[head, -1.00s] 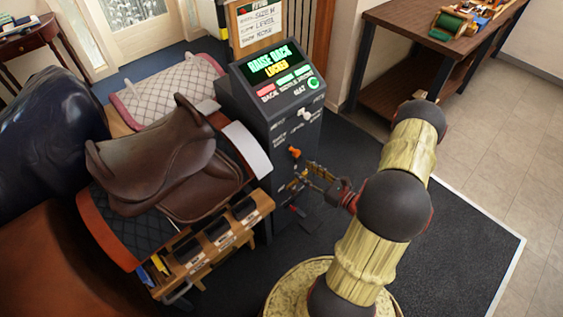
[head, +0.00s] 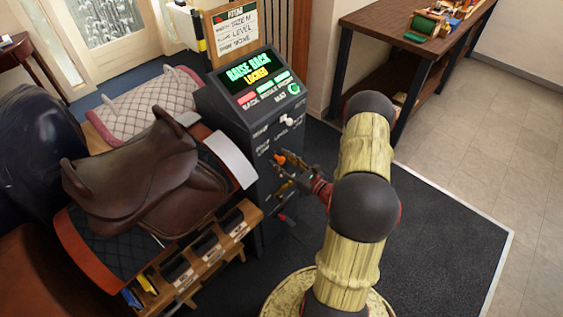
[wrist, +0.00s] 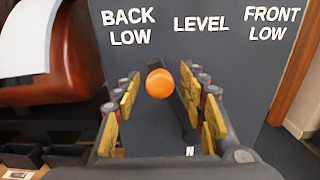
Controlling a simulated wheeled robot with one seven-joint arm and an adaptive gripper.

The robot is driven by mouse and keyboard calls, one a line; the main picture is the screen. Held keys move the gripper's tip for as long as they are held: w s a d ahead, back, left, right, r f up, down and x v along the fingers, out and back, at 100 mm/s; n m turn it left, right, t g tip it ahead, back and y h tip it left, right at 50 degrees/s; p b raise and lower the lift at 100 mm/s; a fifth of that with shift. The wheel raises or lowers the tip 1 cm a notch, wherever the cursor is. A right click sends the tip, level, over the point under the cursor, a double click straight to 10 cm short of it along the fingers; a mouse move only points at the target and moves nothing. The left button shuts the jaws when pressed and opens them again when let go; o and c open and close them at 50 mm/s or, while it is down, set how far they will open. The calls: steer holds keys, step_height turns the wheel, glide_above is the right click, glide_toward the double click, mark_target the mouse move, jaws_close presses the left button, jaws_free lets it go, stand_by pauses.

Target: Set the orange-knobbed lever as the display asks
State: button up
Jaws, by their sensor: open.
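The lever's orange knob (wrist: 159,83) is in the middle of the wrist view, in front of the dark console panel. Its dark bar (wrist: 182,105) runs down and right from behind the knob. The knob sits below the gap between the BACK LOW and LEVEL labels, and it also shows in the head view (head: 280,159). My gripper (wrist: 163,90) is open, with its yellow-padded fingers to the left and right of the knob and apart from it. The display (head: 249,72) reads RAISE BACK, with LOCKED in yellow below.
A brown saddle (head: 140,180) on a stand is left of the console. A wooden rack (head: 205,255) with bins is in front of it. Dark mat is clear at right.

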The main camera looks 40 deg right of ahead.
jaws_close()
stand_by(0.5)
stand_by(0.4)
